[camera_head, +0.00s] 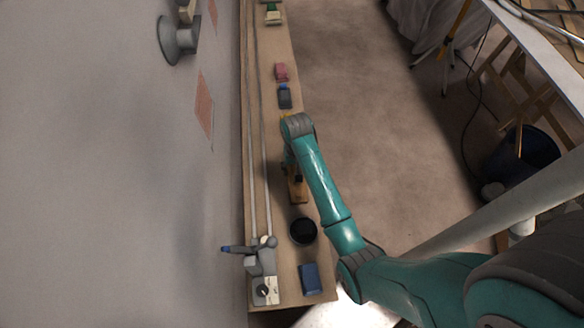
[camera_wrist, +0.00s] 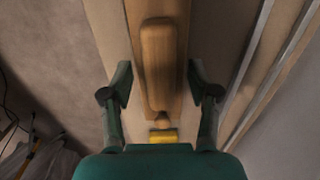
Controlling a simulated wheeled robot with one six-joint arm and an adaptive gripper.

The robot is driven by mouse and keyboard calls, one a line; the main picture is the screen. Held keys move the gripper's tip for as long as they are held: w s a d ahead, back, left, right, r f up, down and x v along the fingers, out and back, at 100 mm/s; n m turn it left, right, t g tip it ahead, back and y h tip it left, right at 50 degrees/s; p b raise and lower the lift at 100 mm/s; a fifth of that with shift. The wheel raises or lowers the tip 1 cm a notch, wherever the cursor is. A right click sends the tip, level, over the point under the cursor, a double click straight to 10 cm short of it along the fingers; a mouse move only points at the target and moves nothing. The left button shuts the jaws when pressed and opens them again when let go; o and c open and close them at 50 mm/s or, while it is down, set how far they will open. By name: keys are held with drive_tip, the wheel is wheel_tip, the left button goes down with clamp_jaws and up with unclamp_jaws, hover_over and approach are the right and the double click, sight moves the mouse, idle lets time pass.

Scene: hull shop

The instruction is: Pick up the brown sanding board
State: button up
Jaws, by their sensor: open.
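The brown sanding board (camera_wrist: 177,98) lies on the narrow wooden plank, with a lighter wooden handle (camera_wrist: 158,68) along its top. In the wrist view it runs from the top edge down between my fingers. My gripper (camera_wrist: 160,88) is open, with one finger on each side of the board and visible gaps to it. In the head view the sanding board (camera_head: 298,190) shows only in part, as my arm covers much of it. My gripper is mostly hidden behind the arm there.
On the plank (camera_head: 274,130) stand a dark round pot (camera_head: 303,231), a blue block (camera_head: 309,278), a clamp-like tool (camera_head: 262,268), a dark block (camera_head: 284,96) and a pink block (camera_head: 281,72). Two long rods run along its left side. A yellow piece (camera_wrist: 163,136) lies near the board's end.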

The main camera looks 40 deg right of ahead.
drive_tip(key=shift+f, duration=0.25)
clamp_jaws()
drive_tip(key=shift+r, duration=0.1)
